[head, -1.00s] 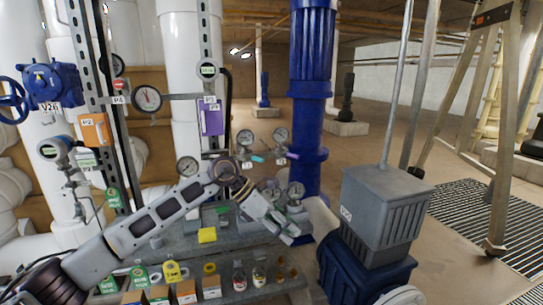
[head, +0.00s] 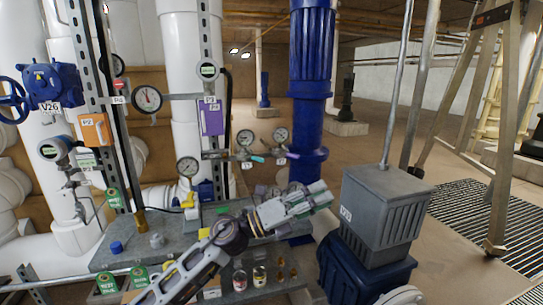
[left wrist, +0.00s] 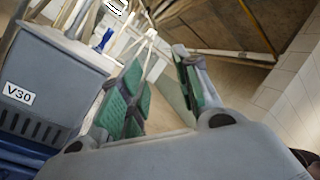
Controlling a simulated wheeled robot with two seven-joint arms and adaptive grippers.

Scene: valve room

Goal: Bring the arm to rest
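My left arm comes in from the bottom of the head view, crosses in front of the grey bench (head: 180,232), and points up to the right. My left gripper (head: 322,194) is in the air in front of the blue column's foot, to the upper left of the grey box labelled V30 (head: 382,210). In the left wrist view, the green-padded fingers of the left gripper (left wrist: 160,65) stand apart with nothing between them. The grey box (left wrist: 48,85) is at the left there. My right gripper is not in view.
Pressure gauges (head: 245,138) and a blue column (head: 312,90) stand behind the gripper. Small bottles (head: 259,274) and green tags (head: 140,276) are near the bench front. Open floor lies behind the grey box.

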